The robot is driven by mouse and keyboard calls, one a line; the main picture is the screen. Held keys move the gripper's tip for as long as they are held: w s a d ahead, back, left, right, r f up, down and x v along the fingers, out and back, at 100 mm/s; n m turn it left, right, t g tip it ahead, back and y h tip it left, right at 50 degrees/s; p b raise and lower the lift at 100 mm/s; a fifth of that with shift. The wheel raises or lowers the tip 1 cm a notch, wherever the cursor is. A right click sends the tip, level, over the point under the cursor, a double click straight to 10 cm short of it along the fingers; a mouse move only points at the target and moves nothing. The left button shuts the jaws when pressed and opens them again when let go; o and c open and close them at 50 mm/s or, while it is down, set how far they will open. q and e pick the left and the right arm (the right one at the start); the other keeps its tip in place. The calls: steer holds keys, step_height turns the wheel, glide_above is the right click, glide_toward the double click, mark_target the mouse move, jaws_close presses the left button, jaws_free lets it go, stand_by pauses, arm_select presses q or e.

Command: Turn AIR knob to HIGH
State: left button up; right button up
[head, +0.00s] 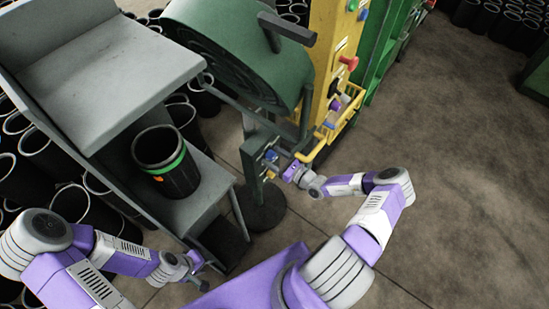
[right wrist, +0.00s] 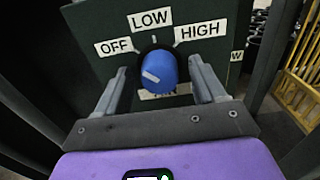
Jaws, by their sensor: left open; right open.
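The blue knob (right wrist: 158,68) sits on a dark green panel (right wrist: 95,25) in the right wrist view. Labels read OFF (right wrist: 117,46), LOW (right wrist: 150,20) and HIGH (right wrist: 201,30). The white line on the knob slants up to the left, toward the OFF side. A label below the knob is mostly hidden. My right gripper (right wrist: 158,64) is open, with one finger on each side of the knob and gaps visible. In the head view my right gripper (head: 290,170) is at the small panel on the post. My left gripper (head: 200,273) is open, low at the left, away from the knob.
A yellow machine frame (head: 322,75) with a yellow rail stands behind my right gripper. A large green drum (head: 240,45) is above. A grey shelf (head: 110,75) with a black sleeve (head: 165,165) is at the left. The floor (head: 450,150) at the right is clear.

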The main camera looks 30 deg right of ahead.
steer(key=c, duration=1.1)
steer(key=shift+o, duration=0.2)
steer(key=shift+m, duration=0.3)
steer(key=m+p, duration=0.1)
steer(key=m, duration=1.2)
steer(key=shift+a, duration=0.1)
steer(key=m, duration=0.4)
steer(key=shift+b, duration=0.4)
steer(key=shift+m, duration=0.3)
